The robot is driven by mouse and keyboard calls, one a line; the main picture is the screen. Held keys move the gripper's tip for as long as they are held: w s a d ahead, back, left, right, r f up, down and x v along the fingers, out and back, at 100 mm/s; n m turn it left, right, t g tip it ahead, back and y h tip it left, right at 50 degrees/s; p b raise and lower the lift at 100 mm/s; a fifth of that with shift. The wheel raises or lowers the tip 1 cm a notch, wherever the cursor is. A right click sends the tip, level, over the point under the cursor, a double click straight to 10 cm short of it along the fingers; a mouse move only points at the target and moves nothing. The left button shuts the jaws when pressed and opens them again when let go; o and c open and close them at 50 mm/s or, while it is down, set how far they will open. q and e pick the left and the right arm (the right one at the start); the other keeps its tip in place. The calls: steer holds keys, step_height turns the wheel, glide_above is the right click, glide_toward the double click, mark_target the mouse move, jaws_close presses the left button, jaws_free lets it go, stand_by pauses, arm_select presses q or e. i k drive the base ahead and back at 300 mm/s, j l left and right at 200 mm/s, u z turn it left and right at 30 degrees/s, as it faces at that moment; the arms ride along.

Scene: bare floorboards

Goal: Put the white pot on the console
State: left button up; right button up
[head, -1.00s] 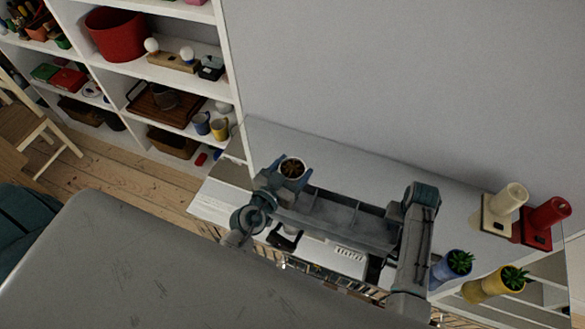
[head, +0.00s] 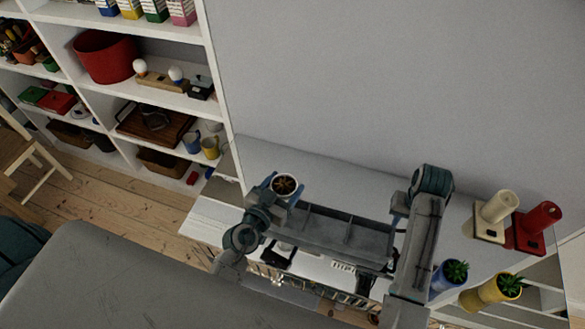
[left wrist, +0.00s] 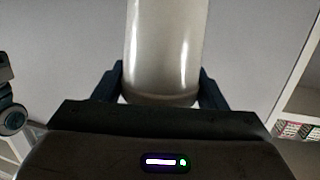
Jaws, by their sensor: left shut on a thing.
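The console (head: 335,178) is the long pale top along the wall. The pot appears over its left part; the gap beneath it is hidden. My right gripper (head: 398,207) is by the console's right half, with its fingers not clear enough to judge.
A blue pot (head: 449,275) and a yellow pot (head: 491,292) with green plants stand at the right. A cream object (head: 497,212) and a red object (head: 536,226) stand behind them. A white shelf unit (head: 218,100) fills the left. The console's middle looks clear.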

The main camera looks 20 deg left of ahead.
mark_target(335, 206)
steer(key=k+j, duration=0.15)
steer(key=k, duration=0.35)
steer(key=k+j, duration=0.15)
steer(key=k, duration=0.35)
